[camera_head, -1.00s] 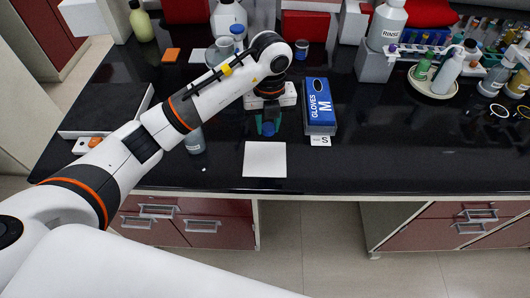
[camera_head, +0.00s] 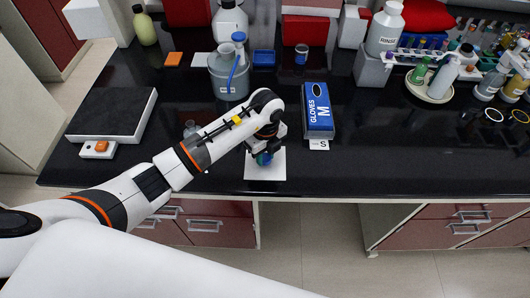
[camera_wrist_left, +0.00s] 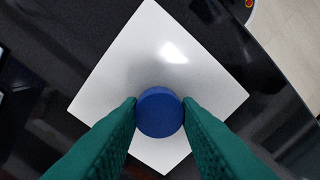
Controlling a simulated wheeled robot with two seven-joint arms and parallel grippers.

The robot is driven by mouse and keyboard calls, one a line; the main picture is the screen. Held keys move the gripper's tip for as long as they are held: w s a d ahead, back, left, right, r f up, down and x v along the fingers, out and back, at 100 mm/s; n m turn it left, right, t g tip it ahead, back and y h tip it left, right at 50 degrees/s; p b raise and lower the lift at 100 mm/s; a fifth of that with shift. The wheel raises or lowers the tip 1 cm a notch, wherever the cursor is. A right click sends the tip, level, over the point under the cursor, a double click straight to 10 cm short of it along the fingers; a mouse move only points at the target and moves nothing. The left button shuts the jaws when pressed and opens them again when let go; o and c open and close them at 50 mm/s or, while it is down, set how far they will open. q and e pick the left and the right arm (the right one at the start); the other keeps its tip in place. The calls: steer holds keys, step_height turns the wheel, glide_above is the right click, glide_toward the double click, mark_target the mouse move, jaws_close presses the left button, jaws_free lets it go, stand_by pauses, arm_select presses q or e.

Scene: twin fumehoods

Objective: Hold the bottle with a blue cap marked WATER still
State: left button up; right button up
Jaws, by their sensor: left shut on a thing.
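The blue-capped bottle (camera_head: 263,159) is at the white square sheet (camera_head: 265,172) near the bench's front edge. My left gripper (camera_head: 264,154) is shut on it from above. In the left wrist view the round blue cap (camera_wrist_left: 159,112) sits between the green fingers of my left gripper (camera_wrist_left: 159,115), with the white sheet (camera_wrist_left: 165,60) beneath. The bottle's body and label are hidden under the cap and gripper, so I cannot read WATER or tell whether its base touches the sheet. My right gripper is not in view.
A blue glove box (camera_head: 318,108) stands just right of the arm. A balance-like dark plate (camera_head: 112,112) lies at left, and a grey container (camera_head: 229,78) stands behind the arm. The rinse bottle (camera_head: 384,30) and racks are at back right. The front right bench is clear.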

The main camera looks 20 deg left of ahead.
arm_select(q)
steer(key=shift+f, duration=0.25)
steer(key=shift+f, duration=0.2)
steer(key=o, duration=1.1)
steer(key=shift+r, duration=0.2)
